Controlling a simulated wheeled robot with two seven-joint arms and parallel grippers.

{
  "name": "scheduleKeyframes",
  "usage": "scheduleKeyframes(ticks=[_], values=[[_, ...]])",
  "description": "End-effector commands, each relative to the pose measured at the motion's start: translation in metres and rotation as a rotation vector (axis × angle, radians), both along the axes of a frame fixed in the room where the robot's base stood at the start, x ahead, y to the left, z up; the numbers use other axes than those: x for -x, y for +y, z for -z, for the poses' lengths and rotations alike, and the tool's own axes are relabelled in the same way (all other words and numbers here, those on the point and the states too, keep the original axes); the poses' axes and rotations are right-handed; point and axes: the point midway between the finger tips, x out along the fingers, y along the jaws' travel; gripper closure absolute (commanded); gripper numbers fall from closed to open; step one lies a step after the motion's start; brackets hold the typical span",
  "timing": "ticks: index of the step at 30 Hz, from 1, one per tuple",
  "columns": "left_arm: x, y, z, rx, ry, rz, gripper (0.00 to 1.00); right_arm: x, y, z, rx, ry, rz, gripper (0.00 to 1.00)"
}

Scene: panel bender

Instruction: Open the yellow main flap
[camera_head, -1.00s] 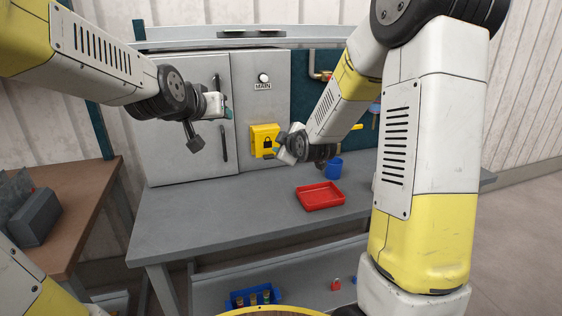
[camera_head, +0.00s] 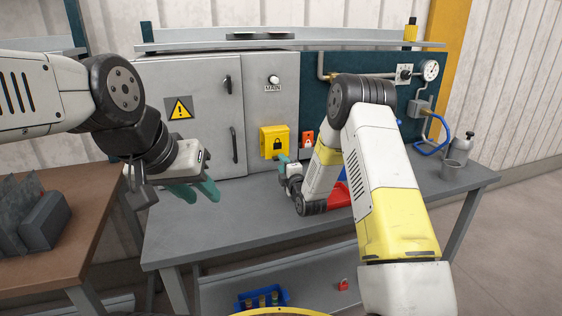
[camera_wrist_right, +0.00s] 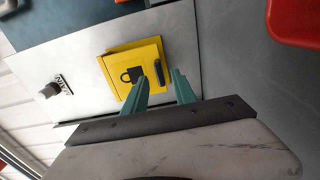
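The yellow main flap (camera_head: 274,141) with a black padlock symbol is on the front of the grey cabinet, below the MAIN label. It looks closed. In the right wrist view the flap (camera_wrist_right: 137,70) has a dark handle at one edge. My right gripper (camera_head: 284,160) is just in front of the flap's lower right part in the head view. My left gripper (camera_head: 196,190) is left of the flap, in front of the cabinet, fingers apart and empty.
A grey bench (camera_head: 220,220) runs under the cabinet. A red tray (camera_head: 338,194) is partly hidden behind my right arm. A red padlock holder (camera_head: 308,141) is right of the flap. The MAIN knob (camera_head: 274,79) is above it. A brown table (camera_head: 80,215) stands at left.

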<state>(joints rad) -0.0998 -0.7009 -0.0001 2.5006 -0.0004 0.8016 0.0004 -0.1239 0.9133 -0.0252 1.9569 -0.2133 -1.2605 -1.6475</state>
Motion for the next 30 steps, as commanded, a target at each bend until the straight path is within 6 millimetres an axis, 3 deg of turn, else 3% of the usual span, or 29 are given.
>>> scheduleKeyframes(ticks=[6,15,20,30], values=[[0.0,0.0,0.0,0.0,-0.001,0.0,0.67,-0.021,0.007,0.0,-0.001,0.0,0.0,0.67],[0.0,0.0,0.0,0.0,-0.001,0.001,0.67,-0.023,0.008,0.0,-0.001,0.001,0.0,0.67],[0.0,0.0,0.0,0.0,-0.001,0.001,0.67,-0.023,0.008,0.0,-0.001,0.001,0.0,0.99],[-0.001,0.0,0.0,0.0,-0.001,0.0,0.67,-0.023,0.007,0.0,-0.001,0.001,0.0,1.0]])
